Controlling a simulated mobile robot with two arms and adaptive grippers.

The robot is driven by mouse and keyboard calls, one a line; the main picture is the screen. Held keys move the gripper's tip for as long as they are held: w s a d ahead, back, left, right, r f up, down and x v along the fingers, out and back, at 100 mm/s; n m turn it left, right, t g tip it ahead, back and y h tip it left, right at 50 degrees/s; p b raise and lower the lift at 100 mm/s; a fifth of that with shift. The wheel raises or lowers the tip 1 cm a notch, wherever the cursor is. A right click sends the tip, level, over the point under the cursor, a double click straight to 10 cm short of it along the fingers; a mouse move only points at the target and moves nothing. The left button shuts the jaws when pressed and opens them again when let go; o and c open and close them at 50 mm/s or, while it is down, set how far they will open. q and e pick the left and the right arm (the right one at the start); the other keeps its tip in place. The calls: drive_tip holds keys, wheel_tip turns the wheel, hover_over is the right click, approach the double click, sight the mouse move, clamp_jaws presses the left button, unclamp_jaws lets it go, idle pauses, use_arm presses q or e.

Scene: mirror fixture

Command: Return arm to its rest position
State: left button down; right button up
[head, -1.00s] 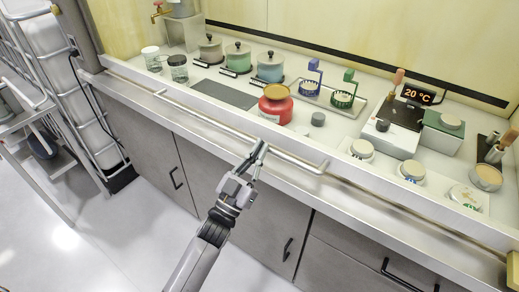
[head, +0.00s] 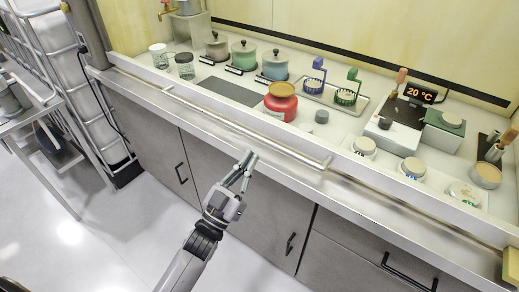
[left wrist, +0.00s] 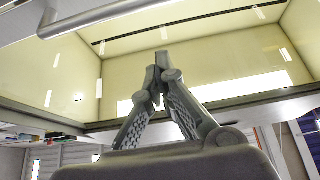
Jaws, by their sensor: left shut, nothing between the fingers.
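My left gripper (head: 246,162) is in front of the counter's front edge, over the grey cabinet doors. Its fingers point up toward the long metal handrail (head: 250,130) and look close together. In the left wrist view the fingertips (left wrist: 161,60) meet with nothing between them. The handrail (left wrist: 100,17) also crosses the upper left of that view. My left arm (head: 190,258) comes up from the bottom of the head view. My right gripper is not seen.
A red jar with a gold lid (head: 281,103), several lidded pots (head: 244,57) and white-lidded jars (head: 364,146) stand on the counter. A metal rack (head: 85,100) stands at the left. Cabinet handles (head: 288,247) stick out. The floor (head: 90,240) at lower left is clear.

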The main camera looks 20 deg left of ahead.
use_arm(q)
drive_tip(key=s+a+f+n+g+y, duration=0.1)
drive_tip(key=s+f+g+y, duration=0.15)
drive_tip(key=f, duration=1.05)
drive_tip(key=s+a+f+n+g+y, duration=0.15)
drive_tip(key=s+f+g, duration=0.25)
drive_tip(key=f, duration=1)
drive_tip(key=s+a+f+g+y, duration=0.2)
drive_tip(key=s+f+g, duration=0.15)
drive_tip(key=f, duration=0.95)
drive_tip(key=s+a+f+g+y, duration=0.1)
drive_tip(key=s+f+g, duration=0.4)
drive_tip(key=s+f, duration=0.85)
drive_tip(key=s+a+f+g, duration=0.1)
drive_tip(key=s+f+g, duration=0.2)
drive_tip(key=s, duration=0.7)
drive_tip(key=s+a+f+g+y, duration=0.1)
drive_tip(key=s+f+g, duration=0.2)
drive_tip(key=s, duration=0.6)
wheel_tip(320, 180, down, 2)
drive_tip(key=shift+s+f+m+g, duration=0.15)
drive_tip(key=shift+s+m+g, duration=0.15)
drive_tip(key=shift+s+m, duration=0.15)
drive_tip(key=shift+a, duration=0.1)
